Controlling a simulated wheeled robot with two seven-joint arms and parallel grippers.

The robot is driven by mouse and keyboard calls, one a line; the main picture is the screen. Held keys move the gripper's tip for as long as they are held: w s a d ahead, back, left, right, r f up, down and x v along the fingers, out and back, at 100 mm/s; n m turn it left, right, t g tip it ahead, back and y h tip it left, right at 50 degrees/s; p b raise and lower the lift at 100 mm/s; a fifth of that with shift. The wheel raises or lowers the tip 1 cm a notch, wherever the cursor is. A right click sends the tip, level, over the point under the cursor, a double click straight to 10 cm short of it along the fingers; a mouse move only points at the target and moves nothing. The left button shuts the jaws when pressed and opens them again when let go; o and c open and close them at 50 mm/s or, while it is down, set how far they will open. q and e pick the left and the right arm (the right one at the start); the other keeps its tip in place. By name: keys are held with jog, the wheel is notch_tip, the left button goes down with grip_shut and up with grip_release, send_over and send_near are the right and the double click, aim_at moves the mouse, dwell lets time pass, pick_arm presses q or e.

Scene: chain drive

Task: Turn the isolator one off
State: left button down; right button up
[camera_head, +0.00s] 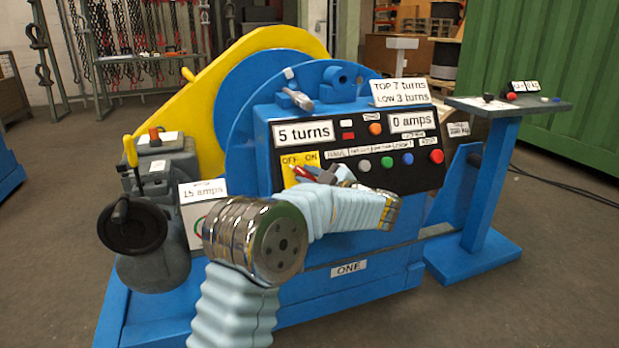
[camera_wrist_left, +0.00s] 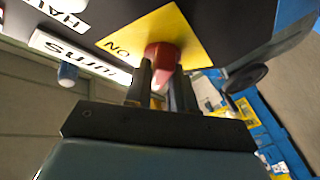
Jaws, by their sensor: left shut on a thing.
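The isolator is a red knob (camera_head: 301,172) on a yellow plate (camera_head: 290,160) marked OFF and ON, at the left end of the black control panel on the machine labelled ONE (camera_head: 348,267). My left gripper (camera_head: 312,175) is at this knob and hides part of it. In the left wrist view the two dark fingers (camera_wrist_left: 161,88) are shut on the red knob (camera_wrist_left: 162,50), which stands out from the yellow plate (camera_wrist_left: 150,32). The word ON shows beside it there. Which way the knob points is hard to tell. My right gripper is not in view.
Right of the isolator the panel carries several coloured buttons (camera_head: 387,162) close to my left arm. Signs read 5 turns (camera_head: 303,133) and 0 amps (camera_head: 411,121). A black handwheel (camera_head: 132,226) is at the left. A blue stand (camera_head: 490,190) is at the right.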

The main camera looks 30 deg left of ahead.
pick_arm(q)
jog(key=c, duration=1)
grip_release()
jog(key=shift+c, duration=0.2)
jog(key=v, duration=1.3)
jog(key=shift+d, duration=0.35)
jog(key=shift+s+r, duration=0.1)
